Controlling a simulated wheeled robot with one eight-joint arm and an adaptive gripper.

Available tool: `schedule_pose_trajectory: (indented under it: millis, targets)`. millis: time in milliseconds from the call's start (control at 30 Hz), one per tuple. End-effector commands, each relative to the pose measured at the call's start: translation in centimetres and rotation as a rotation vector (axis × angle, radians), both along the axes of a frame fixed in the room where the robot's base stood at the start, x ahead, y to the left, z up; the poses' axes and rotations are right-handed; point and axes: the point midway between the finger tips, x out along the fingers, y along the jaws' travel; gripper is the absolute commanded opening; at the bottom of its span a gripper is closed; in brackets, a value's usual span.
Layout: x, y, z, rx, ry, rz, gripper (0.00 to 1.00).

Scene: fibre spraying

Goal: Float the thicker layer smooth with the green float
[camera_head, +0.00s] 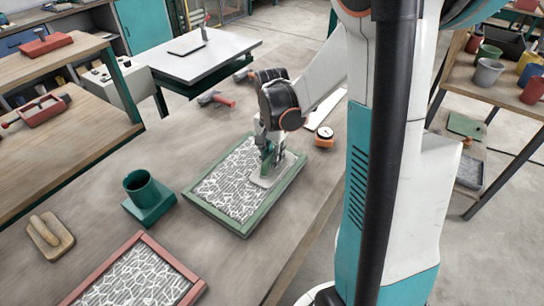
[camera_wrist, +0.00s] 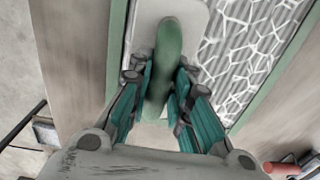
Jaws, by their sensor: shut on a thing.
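The green float has a green handle (camera_wrist: 168,62) and a flat pale grey plate (camera_head: 266,178). My gripper (camera_head: 268,152) is shut on the handle, with a finger on each side of it in the wrist view (camera_wrist: 160,96). The plate lies low over the right part of a green-framed panel (camera_head: 213,214); it looks flat on the layer, but I cannot tell firm contact. The layer (camera_head: 229,185) is grey with a web of white fibres and shows bare left of the float. The plate and gripper hide its right part.
A red-framed panel (camera_head: 189,276) with similar white fibres lies at the front.

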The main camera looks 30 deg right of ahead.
Motion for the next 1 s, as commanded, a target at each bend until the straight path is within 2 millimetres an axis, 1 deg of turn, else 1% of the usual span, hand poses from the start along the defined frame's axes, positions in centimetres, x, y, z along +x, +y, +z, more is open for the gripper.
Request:
schedule_pose_trajectory:
  millis: [433,1000]
  targets:
    - [-0.1,0.1,-0.3,0.0,0.0,0.0,0.0]
    - [-1.2,3.0,-0.3,0.0,0.0,0.001,0.0]
